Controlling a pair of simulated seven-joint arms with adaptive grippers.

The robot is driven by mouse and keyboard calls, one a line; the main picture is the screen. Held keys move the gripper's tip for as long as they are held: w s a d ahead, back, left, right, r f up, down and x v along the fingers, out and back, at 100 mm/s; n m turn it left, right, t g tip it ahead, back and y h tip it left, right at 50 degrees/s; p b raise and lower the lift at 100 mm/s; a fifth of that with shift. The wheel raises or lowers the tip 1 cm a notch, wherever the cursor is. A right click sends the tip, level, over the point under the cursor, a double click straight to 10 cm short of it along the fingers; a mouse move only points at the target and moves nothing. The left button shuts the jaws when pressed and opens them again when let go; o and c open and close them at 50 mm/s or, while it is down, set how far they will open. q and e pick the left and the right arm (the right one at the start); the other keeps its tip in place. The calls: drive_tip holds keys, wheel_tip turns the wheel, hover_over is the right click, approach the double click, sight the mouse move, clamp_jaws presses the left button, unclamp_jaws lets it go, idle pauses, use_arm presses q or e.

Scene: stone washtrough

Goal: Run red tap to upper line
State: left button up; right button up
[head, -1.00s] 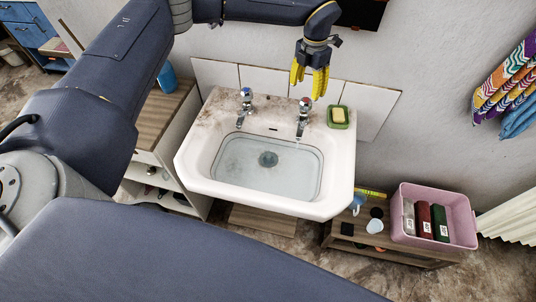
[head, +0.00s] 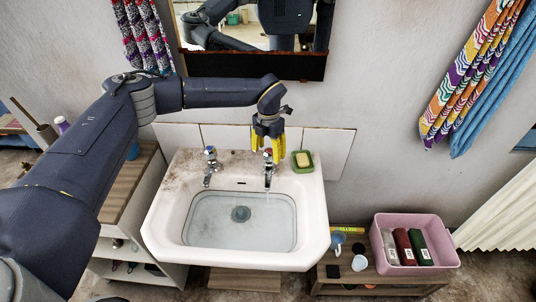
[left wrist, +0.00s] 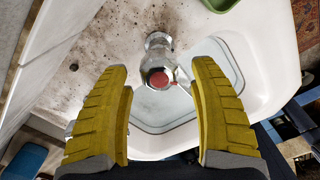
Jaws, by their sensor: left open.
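The red tap (head: 268,168) stands at the back right of the white washbasin (head: 160,228); a thin stream of water falls from its spout. Its red-capped handle shows in the left wrist view (left wrist: 158,79). My left gripper (head: 268,148) is open, its yellow fingers pointing down over the tap handle. In the left wrist view the fingers (left wrist: 161,68) lie on either side of the handle, apart from it. Clear water (head: 215,228) lies in the basin above the drain. A dark line runs around the inner wall; I cannot tell exactly how the water stands against it.
A blue-capped tap (head: 210,165) stands left of the red one. A green soap dish (head: 303,167) with yellow soap sits close on the right. A mirror (head: 250,30) hangs above.

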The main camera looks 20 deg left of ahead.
use_arm(q)
drive_tip(key=shift+f, duration=0.65)
drive_tip(key=c, duration=1.2)
